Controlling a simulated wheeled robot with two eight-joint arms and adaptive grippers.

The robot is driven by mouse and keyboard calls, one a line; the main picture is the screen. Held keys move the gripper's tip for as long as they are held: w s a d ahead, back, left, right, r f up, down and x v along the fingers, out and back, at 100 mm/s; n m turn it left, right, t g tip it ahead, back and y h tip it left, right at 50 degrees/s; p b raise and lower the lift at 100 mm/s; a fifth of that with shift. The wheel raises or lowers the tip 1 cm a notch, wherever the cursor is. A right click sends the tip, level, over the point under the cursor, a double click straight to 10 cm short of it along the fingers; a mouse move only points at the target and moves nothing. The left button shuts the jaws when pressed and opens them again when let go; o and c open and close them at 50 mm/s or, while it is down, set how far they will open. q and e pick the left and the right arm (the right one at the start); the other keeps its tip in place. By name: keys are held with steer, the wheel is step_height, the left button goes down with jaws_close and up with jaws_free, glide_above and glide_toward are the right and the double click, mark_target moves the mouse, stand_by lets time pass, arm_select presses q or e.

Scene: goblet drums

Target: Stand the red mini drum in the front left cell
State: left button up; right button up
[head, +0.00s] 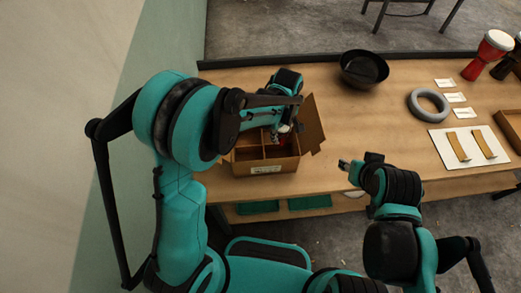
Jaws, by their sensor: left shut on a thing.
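A cardboard box (290,165) with dividers and open flaps stands at the table's front edge, left of the middle. A white label is on its front wall. My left gripper (280,133) is over the box's right part, shut on the red mini drum (285,128). Only a small red and whitish part of the drum shows; the gripper and arm hide the rest, and I cannot tell whether it touches the box. The front left cell (248,154) looks empty. My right gripper (345,166) is at the table's front edge, right of the box, apart from everything; its opening is unclear.
A dark bowl (363,68) stands at the back of the wooden table (330,110). A grey ring (428,104), several white cards and a white board (470,147) with two wooden bars lie to the right. A larger red and white drum (488,55) stands at the far right.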

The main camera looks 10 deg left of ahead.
arm_select(q)
steer(key=s+a+f+b, duration=0.1)
steer(key=a+f, duration=0.1)
steer(key=a, duration=0.1)
steer(key=s+a+f+b, duration=0.1)
steer(key=s+a+f, duration=0.1)
steer(key=a, duration=0.2)
steer(key=s+a+f, duration=0.2)
steer(key=a+f, duration=0.1)
steer(key=shift+a+f+b, duration=0.1)
steer(key=shift+a+b, duration=0.1)
steer(key=shift+b, duration=0.2)
step_height(320, 180, down, 4)
steer(key=shift+f+b, duration=0.1)
steer(key=shift+b, duration=0.7)
steer(key=o, duration=1.2)
